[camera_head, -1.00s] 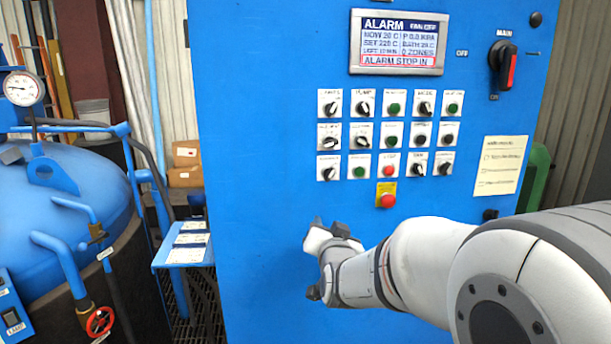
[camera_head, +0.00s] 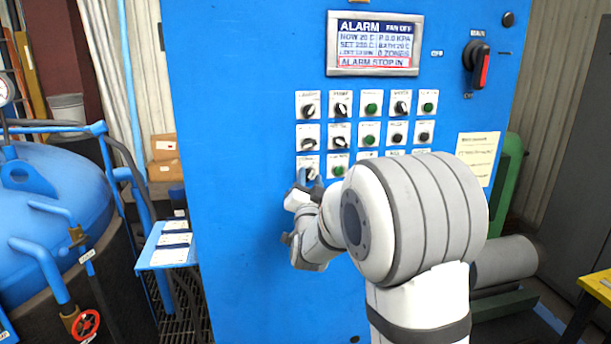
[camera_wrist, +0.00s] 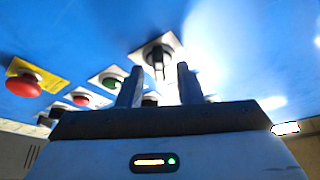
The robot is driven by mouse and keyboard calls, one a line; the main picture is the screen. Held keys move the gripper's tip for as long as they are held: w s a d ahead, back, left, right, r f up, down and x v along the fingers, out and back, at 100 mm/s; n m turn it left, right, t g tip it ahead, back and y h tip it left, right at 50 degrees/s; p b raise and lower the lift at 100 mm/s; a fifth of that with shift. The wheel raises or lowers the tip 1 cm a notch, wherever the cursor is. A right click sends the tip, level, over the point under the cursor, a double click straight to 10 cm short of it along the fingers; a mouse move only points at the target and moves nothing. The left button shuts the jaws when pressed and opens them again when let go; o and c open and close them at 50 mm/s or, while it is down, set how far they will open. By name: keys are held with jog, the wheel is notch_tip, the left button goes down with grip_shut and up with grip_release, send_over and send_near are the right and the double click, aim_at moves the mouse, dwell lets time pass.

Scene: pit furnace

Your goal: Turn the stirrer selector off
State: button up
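The blue control panel carries rows of small knobs and buttons on white plates. The labels are too blurred for me to tell which one is the stirrer selector. A black selector knob (camera_head: 312,172) at the left end of the bottom row is partly hidden by my gripper (camera_head: 304,184). In the wrist view the same black knob (camera_wrist: 157,56) on its white plate lies just beyond and between the fingertips (camera_wrist: 159,72). The two fingers stand apart with a gap between them, so my gripper is open. I cannot tell whether either finger touches the knob.
A green button (camera_wrist: 114,80) and a red emergency stop (camera_wrist: 25,84) on yellow sit beside the gripper. My arm hides the bottom row's right part. A display (camera_head: 373,45) reads ALARM; the main switch (camera_head: 478,66) is at upper right. A blue vessel (camera_head: 50,200) stands left.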

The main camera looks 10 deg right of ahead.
jog(key=shift+w, duration=0.2)
jog(key=shift+c, duration=0.3)
grip_shut()
